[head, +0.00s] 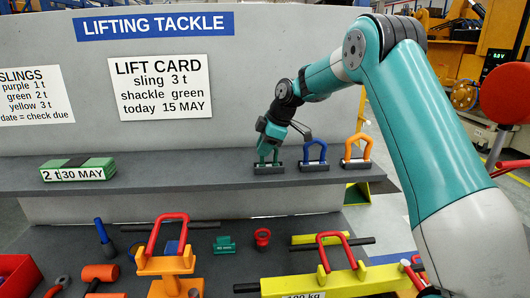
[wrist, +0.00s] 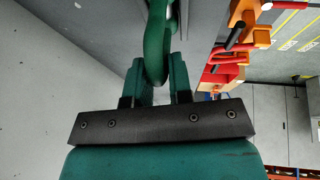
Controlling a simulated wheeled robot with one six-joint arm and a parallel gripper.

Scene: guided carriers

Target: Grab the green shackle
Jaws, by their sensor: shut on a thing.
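The green shackle (wrist: 157,40) is between the two fingers of my gripper (wrist: 156,80) in the wrist view, and the gripper is shut on its bow. In the head view my gripper (head: 269,150) reaches down to the left end of the shackle row on the grey shelf and partly hides the green shackle. The green shackle's dark pin lies at shelf height; I cannot tell whether it touches the shelf. A blue shackle (head: 315,152) and an orange shackle (head: 358,148) stand to its right, upright and apart from my gripper.
A green sling pack marked 2 t, 30 MAY (head: 78,170) lies on the shelf (head: 190,172) at left. The lift card (head: 160,87) reads sling 3 t, shackle green. Red-handled tackle (head: 165,250) and a yellow beam (head: 340,278) lie below. The shelf's middle is clear.

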